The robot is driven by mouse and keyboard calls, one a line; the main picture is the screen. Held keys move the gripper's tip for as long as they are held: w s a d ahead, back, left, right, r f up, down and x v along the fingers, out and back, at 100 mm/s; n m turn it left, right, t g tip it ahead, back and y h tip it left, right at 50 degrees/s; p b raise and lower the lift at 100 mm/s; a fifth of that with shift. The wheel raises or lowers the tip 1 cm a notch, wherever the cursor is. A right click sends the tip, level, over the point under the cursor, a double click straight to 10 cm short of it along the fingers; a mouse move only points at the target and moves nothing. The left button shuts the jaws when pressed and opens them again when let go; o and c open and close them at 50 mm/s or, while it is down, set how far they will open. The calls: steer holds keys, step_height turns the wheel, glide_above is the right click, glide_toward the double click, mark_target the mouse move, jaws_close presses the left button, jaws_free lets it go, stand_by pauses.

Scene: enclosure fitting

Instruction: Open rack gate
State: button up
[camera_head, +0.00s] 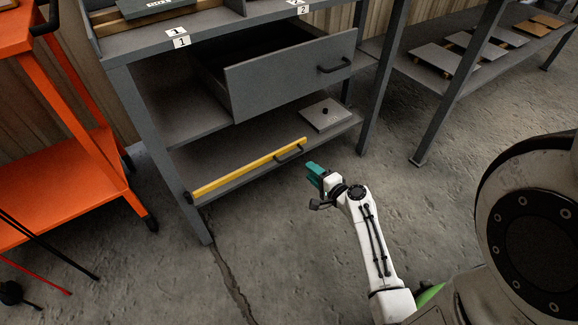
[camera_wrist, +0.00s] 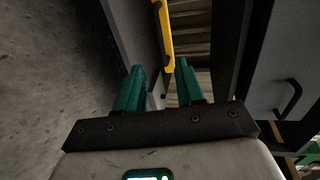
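The rack gate is a yellow bar (camera_head: 250,168) with a black handle (camera_head: 289,153) near its right end. It lies across the front of the rack's lower shelf, with a dark pivot-like piece at its left end. My gripper (camera_head: 315,174), with teal fingers, is in front of the shelf, to the right of the bar's right end and apart from it. In the wrist view the gripper (camera_wrist: 160,67) is open and empty, its two fingers spread. The yellow bar (camera_wrist: 165,35) shows ahead, beyond the fingertips. I cannot make out its handle in the wrist view.
A grey drawer (camera_head: 285,78) stands pulled out above the lower shelf. A square plate with a knob (camera_head: 326,114) lies on that shelf. An orange cart (camera_head: 75,185) stands left. Another bench with flat panels (camera_head: 440,58) is at right. Floor before the rack is clear.

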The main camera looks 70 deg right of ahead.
mark_target(293, 157)
steer(key=b+x, duration=0.2)
steer(key=x, duration=0.8)
steer(key=shift+w, duration=0.1)
jaws_close()
steer(key=shift+a, duration=0.1)
stand_by(0.3)
